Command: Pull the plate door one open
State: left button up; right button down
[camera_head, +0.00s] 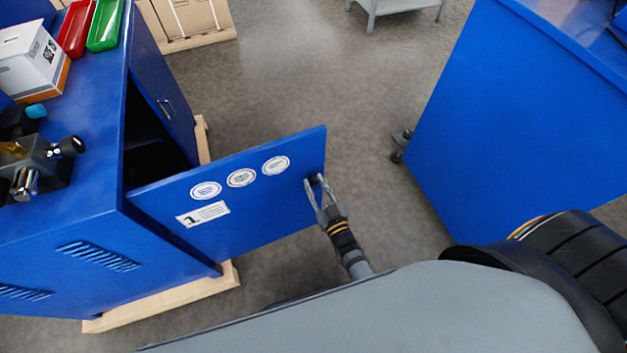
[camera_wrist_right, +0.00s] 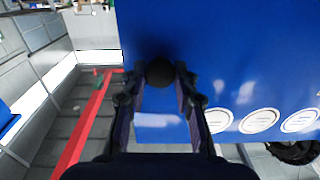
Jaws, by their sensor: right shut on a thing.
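The blue plate door (camera_head: 240,190) stands swung out from the blue cabinet (camera_head: 60,215) in the head view, with round white stickers and a label on its face. My right gripper (camera_head: 315,184) is at the door's free edge, shut on a dark round knob. In the right wrist view the black knob (camera_wrist_right: 159,71) sits between the fingertips of my right gripper (camera_wrist_right: 160,80), in front of the blue door (camera_wrist_right: 240,50). The dark inside of the cabinet shows behind the door. My left gripper is not in view.
A second blue door (camera_head: 160,85) with a handle is on the cabinet's far part. Another blue cabinet (camera_head: 500,120) on casters stands at the right. Grey floor (camera_head: 330,90) lies clear between them. A white box (camera_head: 32,62) and red and green trays sit on the cabinet top.

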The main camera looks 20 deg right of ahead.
jog(key=c, duration=1)
grip_release()
jog(key=shift+s, duration=0.2)
jog(key=s, duration=0.4)
jog(key=s+d, duration=0.1)
jog(key=s, duration=0.6)
jog(key=shift+s+d, duration=0.2)
jog(key=shift+s, duration=0.1)
